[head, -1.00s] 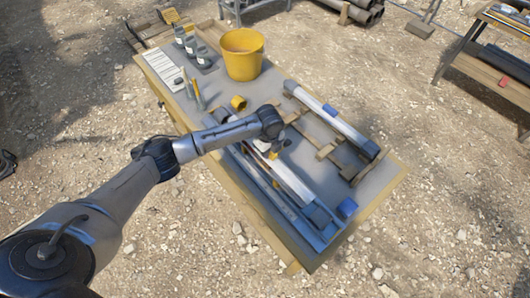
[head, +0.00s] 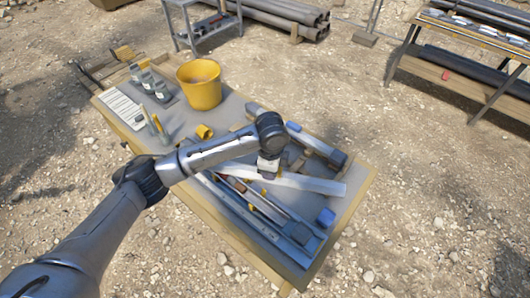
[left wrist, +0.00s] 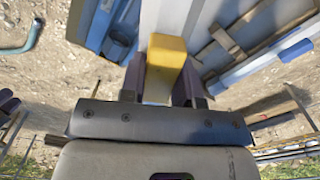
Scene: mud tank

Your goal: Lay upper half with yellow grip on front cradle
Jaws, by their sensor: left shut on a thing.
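My left gripper (head: 268,175) is shut on the yellow grip of the upper half; in the left wrist view the yellow grip (left wrist: 167,52) sits between the two fingers. The upper half (head: 315,184) is a long pale bar, held above the table across the space between the long blue-grey tray and the wooden cradles. The wooden cradle parts (left wrist: 232,42) show in the left wrist view, partly covered in the head view by my arm and the bar. Another half with a blue grip (left wrist: 297,50) lies behind them. My right gripper is not in view.
The long blue-grey tray (head: 240,212) runs along the table's front edge, with a blue block (head: 326,216) near its right end. A small yellow ring (head: 204,131) lies nearby.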

